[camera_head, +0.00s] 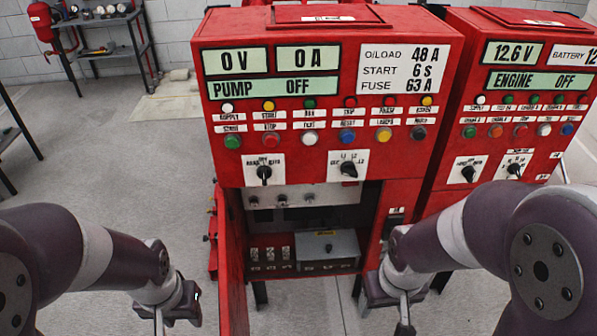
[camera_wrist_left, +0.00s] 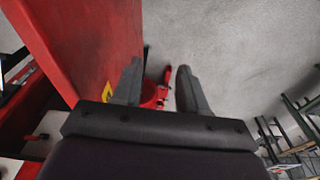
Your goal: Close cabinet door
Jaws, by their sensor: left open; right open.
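The red pump cabinet (camera_head: 330,90) stands in the middle of the head view, its lower compartment uncovered. Its red door (camera_head: 232,265) stands open at the left side of the opening, swung toward me and seen nearly edge-on. My left gripper (camera_head: 178,308) is open and empty, to the left of the door on its outer side. In the left wrist view the door panel (camera_wrist_left: 85,40) fills the upper left, beside the open fingers (camera_wrist_left: 157,88); whether they touch it I cannot tell. My right gripper (camera_head: 402,308) is to the right of the opening; its fingertips are hard to make out.
A second red cabinet (camera_head: 525,95) stands close on the right. Inside the opening are switches and a grey box (camera_head: 320,245). A dark shelf (camera_head: 105,40) and a red extinguisher (camera_head: 42,22) are at the back left. The floor left of the door is mostly free.

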